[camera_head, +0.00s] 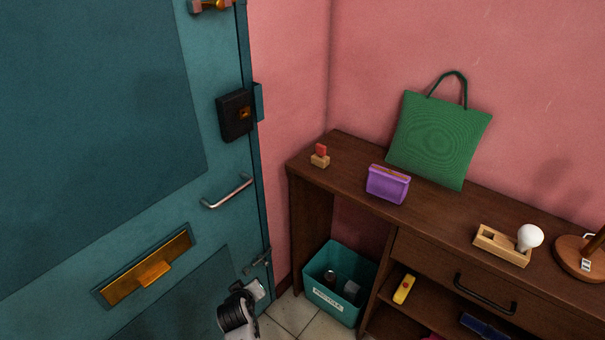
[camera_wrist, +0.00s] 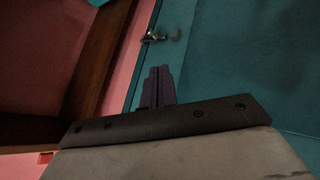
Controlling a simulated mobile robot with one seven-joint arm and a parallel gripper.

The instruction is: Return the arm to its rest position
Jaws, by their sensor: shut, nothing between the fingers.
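My gripper (camera_wrist: 158,72) shows in the wrist view with its two dark fingers together and nothing between them. In the head view, part of my arm shows low at the bottom, in front of the teal door (camera_head: 75,120) and left of the recycling bin. The fingertips cannot be made out clearly there. In the wrist view the fingers point toward the door's edge, with a small metal bolt (camera_wrist: 152,37) beyond them.
A dark wooden shelf desk (camera_head: 345,180) stands along the pink wall at right. On it are a green bag (camera_head: 438,138), a purple pouch (camera_head: 388,184) and a white bulb (camera_head: 530,236) in a wooden holder. A teal bin (camera_head: 340,308) stands beneath. The door has a metal handle (camera_head: 227,192).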

